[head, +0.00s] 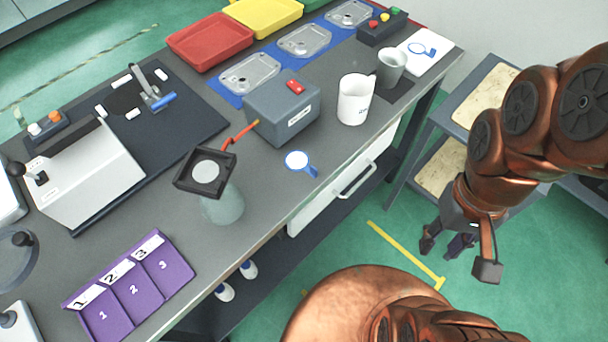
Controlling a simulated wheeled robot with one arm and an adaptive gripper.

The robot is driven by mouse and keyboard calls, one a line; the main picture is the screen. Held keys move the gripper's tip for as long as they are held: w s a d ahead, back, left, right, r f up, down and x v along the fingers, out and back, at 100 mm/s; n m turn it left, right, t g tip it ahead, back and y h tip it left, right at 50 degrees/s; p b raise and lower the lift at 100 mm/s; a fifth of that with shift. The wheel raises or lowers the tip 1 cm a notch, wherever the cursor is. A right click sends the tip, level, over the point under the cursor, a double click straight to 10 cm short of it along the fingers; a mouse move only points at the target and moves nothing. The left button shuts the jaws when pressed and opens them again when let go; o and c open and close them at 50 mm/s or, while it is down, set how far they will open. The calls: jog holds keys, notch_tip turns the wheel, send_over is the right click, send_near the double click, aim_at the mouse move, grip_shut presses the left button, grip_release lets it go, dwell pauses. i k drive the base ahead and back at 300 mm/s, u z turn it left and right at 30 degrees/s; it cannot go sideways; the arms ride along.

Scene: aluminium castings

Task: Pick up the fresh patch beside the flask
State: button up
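The fresh patch (298,161), a small white disc with a blue rim and a blue tab, lies flat on the grey bench near its front edge. The flask (223,207), pale green and translucent, stands left of and nearer than the patch. A dark square frame (206,170) with a pale disc in it sits over the flask's top and hides its mouth. My gripper (443,247) hangs at the right, beyond the bench's front edge and well apart from the patch. Its dark fingers look spread, with nothing visible between them.
A grey box (284,108) with a red switch and an orange lead stands behind the patch. A white mug (355,99) and a grey cup (391,68) stand to its right. A purple numbered tray (176,258) lies front left. The bench around the patch is clear.

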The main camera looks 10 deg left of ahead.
aim_at(295, 161)
jog(key=k, duration=1.1)
jog(key=u, duration=1.35)
